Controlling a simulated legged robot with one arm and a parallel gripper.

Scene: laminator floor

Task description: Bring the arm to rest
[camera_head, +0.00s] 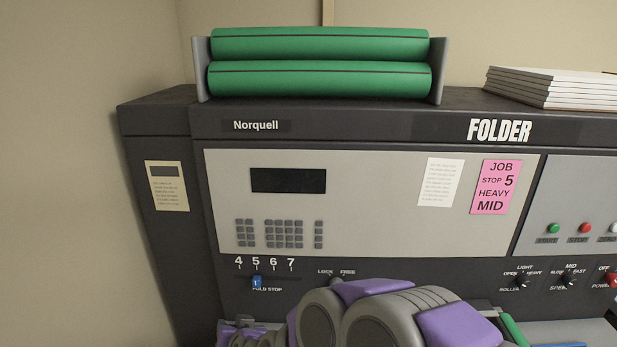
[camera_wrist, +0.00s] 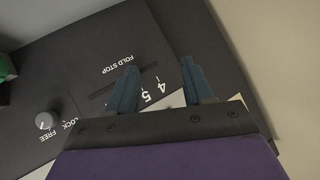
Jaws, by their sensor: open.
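My gripper (camera_wrist: 159,64) shows in the wrist view with its two blue-grey fingers spread apart and nothing between them. It is over the dark panel of the folder, near the FOLD STOP scale; I cannot tell how far from the panel. My purple and grey arm (camera_head: 395,315) fills the bottom middle of the head view, and its fingers cannot be made out there. In the head view the blue fold stop slider (camera_head: 256,282) stands under the 5. The slider itself cannot be seen in the wrist view.
The LOCK/FREE knob (camera_wrist: 43,121) is beside the scale. Above are a keypad (camera_head: 283,234), green rollers (camera_head: 320,79) and a pink job card (camera_head: 495,187) reading STOP 5, HEAVY, MID. Paper (camera_head: 550,88) lies on top at right. A bare wall (camera_head: 80,170) stands at left.

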